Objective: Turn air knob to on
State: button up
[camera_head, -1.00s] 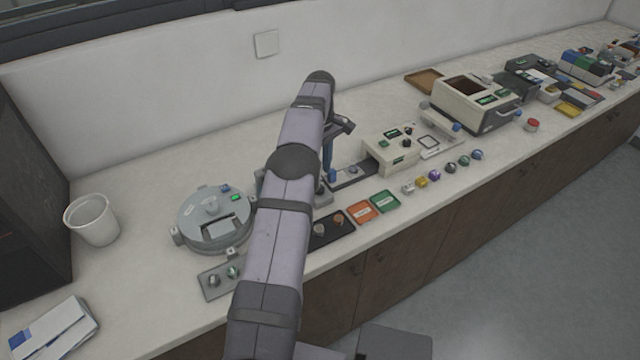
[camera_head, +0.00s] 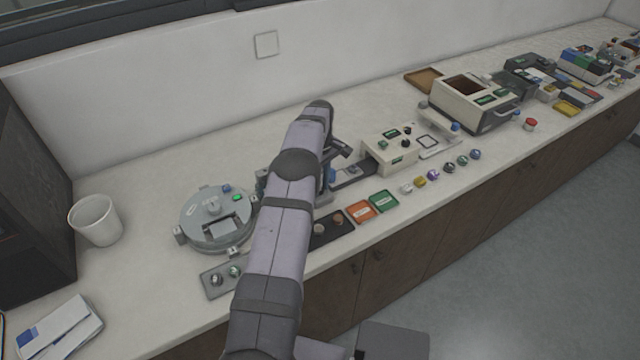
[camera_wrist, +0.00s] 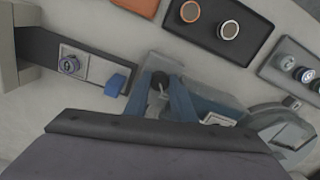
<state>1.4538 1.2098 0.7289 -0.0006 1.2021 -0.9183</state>
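In the wrist view my gripper (camera_wrist: 161,88) has two blue fingers standing apart. A dark round knob (camera_wrist: 160,78) shows between their tips, on or above a grey-blue unit (camera_wrist: 212,98); I cannot tell whether the fingers touch it. No air label is readable, so I cannot confirm that this is the air knob. In the head view my arm hides the fingertips and most of this unit. A grey panel with two knobs (camera_head: 225,276) stands at the front left of the counter; part of it shows at the right of the wrist view (camera_wrist: 291,68).
A round grey machine (camera_head: 215,218) is left of my arm. A cream control box (camera_head: 390,150) and a dark base with a blue block (camera_wrist: 118,84) are on the other side. A black tray with two round pieces (camera_wrist: 219,22) lies in front.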

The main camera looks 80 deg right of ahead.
grip_shut()
jog(key=shift+m, duration=0.3)
jog(key=shift+m+b, duration=0.6)
jog(key=shift+m, duration=0.6)
jog(key=m, duration=0.3)
jog(key=shift+w+m, duration=0.1)
jog(key=shift+m, duration=0.2)
jog(key=m, duration=0.4)
jog(key=shift+m+b, duration=0.3)
jog(key=shift+b, duration=0.1)
jog(key=shift+w+m, duration=0.1)
jog(key=shift+m, duration=2.2)
jog(key=shift+r, duration=0.1)
